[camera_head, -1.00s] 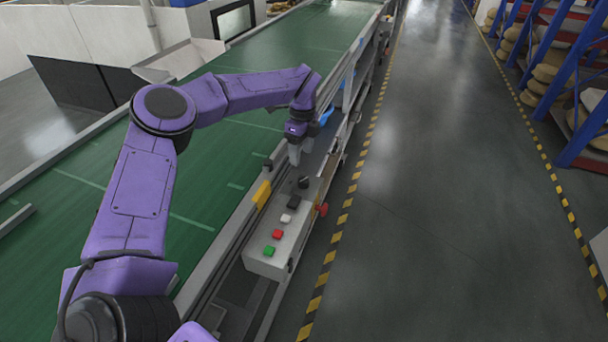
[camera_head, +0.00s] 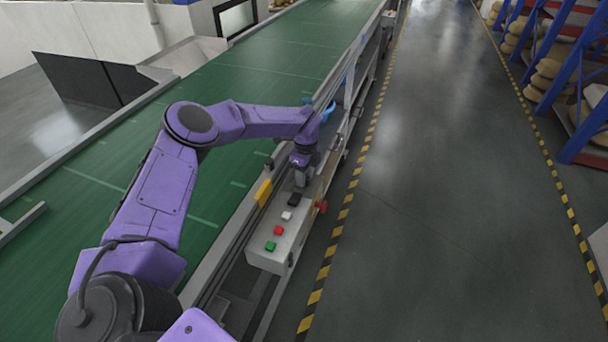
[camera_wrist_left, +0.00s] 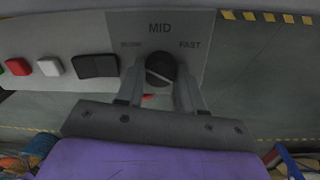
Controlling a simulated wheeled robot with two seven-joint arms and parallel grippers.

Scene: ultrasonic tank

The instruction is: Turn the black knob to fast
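The black knob (camera_wrist_left: 160,69) sits on the grey control box (camera_head: 268,256), under the printed word MID, with FAST to its right and a blurred label to its left. A pale line crosses the knob at a slant. My left gripper (camera_wrist_left: 160,80) points down at the box, its two fingers apart on either side of the knob. Narrow gaps seem to show between fingers and knob; contact is not clear. In the head view the left gripper (camera_head: 301,181) covers the knob. My right gripper is not in view.
A black rocker switch (camera_wrist_left: 96,66), a white button (camera_head: 287,215), a red button (camera_head: 278,230) and a green button (camera_head: 270,246) line the box. A red knob (camera_head: 321,207) sticks out of its side. The green conveyor (camera_head: 245,75) lies left; open floor (camera_head: 440,200) lies right.

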